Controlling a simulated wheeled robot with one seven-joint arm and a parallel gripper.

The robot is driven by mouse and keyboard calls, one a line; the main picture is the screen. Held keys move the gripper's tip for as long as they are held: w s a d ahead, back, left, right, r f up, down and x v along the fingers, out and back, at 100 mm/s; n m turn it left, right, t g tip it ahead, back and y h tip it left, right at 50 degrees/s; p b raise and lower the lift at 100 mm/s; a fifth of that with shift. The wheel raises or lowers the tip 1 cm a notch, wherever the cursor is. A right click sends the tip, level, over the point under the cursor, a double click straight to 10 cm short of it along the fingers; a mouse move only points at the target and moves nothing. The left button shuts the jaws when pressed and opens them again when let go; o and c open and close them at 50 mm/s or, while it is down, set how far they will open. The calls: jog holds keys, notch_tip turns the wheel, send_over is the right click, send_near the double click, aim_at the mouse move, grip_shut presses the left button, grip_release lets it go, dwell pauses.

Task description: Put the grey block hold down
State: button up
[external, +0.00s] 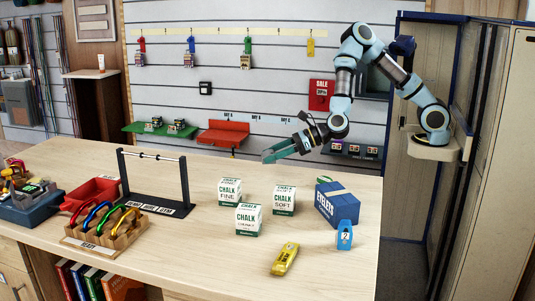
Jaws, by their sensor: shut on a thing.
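My gripper (283,149) reaches in from the right over the counter, pointing left and a little down. It is shut on a small grey-green piece (271,156) at its tip, taken to be the grey block hold. The piece is too small and too overlapped by the fingers to make out its full shape. It is held above the counter (345,271), behind the chalk boxes, and appears clear of the surface.
Several white chalk boxes (249,220) stand mid-counter. A blue box (337,203), a blue numbered item (344,235) and a yellow item (285,259) are to the right. A black bar stand (162,208), red tray (92,193) and wooden rack (108,230) occupy the left. The front middle is clear.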

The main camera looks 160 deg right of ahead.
aim_at(273, 179)
jog(key=shift+f+p, duration=0.5)
jog(key=shift+f, duration=2.6)
jog(key=shift+f, duration=0.2)
jog(key=o, duration=1.4)
jog(key=shift+r, duration=0.15)
jog(key=shift+a+r, duration=0.1)
jog(key=b+v, duration=0.2)
jog(key=v, duration=0.9)
jog(key=shift+s+a+b, duration=0.15)
jog(key=shift+a+b, duration=0.15)
jog(key=shift+r, duration=0.1)
